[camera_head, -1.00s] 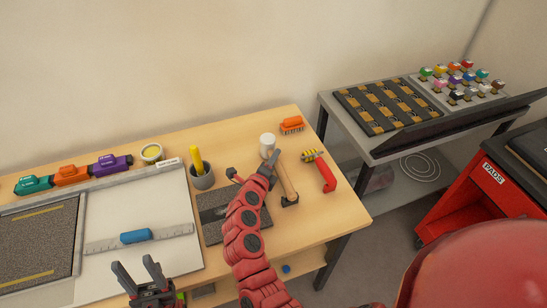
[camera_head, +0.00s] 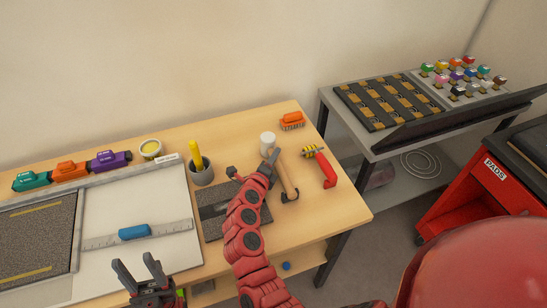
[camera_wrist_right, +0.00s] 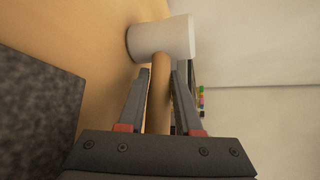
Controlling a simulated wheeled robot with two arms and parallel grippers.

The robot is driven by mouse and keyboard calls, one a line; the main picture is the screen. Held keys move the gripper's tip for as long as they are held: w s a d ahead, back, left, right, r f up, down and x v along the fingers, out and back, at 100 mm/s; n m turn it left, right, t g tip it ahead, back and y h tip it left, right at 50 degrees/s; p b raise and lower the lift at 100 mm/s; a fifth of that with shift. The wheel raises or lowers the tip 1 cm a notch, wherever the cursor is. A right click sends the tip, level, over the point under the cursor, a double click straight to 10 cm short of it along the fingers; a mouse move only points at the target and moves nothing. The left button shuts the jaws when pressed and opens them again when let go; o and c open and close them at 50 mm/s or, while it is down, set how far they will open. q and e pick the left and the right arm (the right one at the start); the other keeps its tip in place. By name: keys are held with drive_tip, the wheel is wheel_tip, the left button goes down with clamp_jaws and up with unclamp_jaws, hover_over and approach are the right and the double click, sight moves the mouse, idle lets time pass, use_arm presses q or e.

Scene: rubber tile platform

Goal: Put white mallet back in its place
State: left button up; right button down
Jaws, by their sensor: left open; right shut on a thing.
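The white mallet (camera_head: 267,139) is at the right part of the wooden table, with its white cylindrical head toward the wall. My right gripper (camera_head: 270,165) is at the handle just below the head. In the right wrist view my right gripper (camera_wrist_right: 158,75) is shut on the handle, and the white head (camera_wrist_right: 162,38) is beyond the fingertips. Whether the mallet touches the table is unclear. My left gripper (camera_head: 137,262) is open and empty at the table's front.
A red tool with a yellow-and-black end (camera_head: 322,168) lies right of the mallet, and an orange brush (camera_head: 292,120) behind. A grey cup (camera_head: 201,174) and dark mat (camera_head: 215,224) are to the left.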

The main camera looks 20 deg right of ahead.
drive_tip(key=c, duration=0.5)
unclamp_jaws()
drive_tip(key=shift+f, duration=0.1)
drive_tip(key=shift+s+a, duration=0.2)
drive_tip(key=shift+a, duration=0.05)
drive_tip(key=v, duration=0.5)
drive_tip(key=b+v, duration=0.1)
drive_tip(key=v, duration=0.5)
drive_tip(key=b+v, duration=0.1)
drive_tip(key=v, duration=0.5)
drive_tip(key=shift+d+r, duration=0.15)
drive_tip(key=shift+r, duration=0.1)
drive_tip(key=shift+w, duration=0.1)
